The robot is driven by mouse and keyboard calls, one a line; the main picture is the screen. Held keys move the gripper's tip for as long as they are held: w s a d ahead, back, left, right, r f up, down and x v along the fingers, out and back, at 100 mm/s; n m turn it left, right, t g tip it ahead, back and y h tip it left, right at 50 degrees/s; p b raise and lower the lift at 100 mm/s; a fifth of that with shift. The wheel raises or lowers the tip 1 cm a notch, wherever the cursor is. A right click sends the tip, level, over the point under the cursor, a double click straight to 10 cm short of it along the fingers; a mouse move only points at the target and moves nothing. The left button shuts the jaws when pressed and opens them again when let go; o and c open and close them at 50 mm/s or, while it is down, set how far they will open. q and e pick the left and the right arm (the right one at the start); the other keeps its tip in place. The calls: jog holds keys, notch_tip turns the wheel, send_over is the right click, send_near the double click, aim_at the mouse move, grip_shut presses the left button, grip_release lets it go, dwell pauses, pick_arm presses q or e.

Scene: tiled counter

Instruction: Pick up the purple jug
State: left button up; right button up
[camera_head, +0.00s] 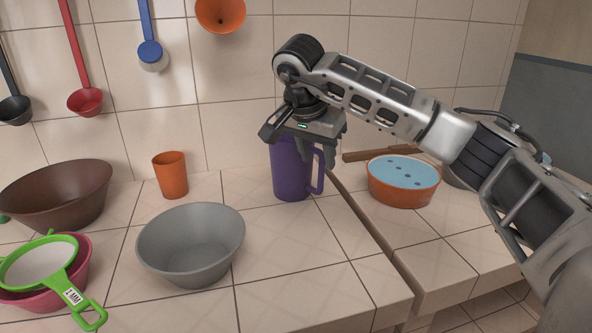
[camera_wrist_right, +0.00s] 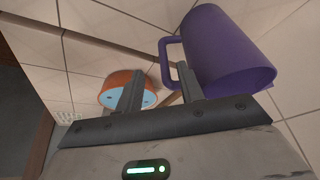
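The purple jug (camera_head: 288,172) stands upright on the tiled counter by the back wall, with its handle on the right side. My right gripper (camera_head: 318,152) is over the jug's handle side and hides part of the rim. In the right wrist view the two fingers (camera_wrist_right: 158,88) are apart with nothing clamped between them. One finger overlaps the gap between the handle and the body of the jug (camera_wrist_right: 228,52), and the other is outside the handle. I cannot tell whether a finger touches the jug. My left gripper is not in view.
An orange cup (camera_head: 170,176) and a grey bowl (camera_head: 190,246) stand left of the jug. An orange pot with a blue top (camera_head: 403,181) sits on the right counter, beyond a gap. A brown bowl (camera_head: 58,196) and green strainer (camera_head: 40,264) are far left. Ladles hang above.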

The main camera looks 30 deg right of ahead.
aim_at(320, 170)
jog(key=x, duration=0.5)
jog(key=shift+w+d+f, duration=0.1)
jog(key=shift+w, duration=0.2)
grip_shut()
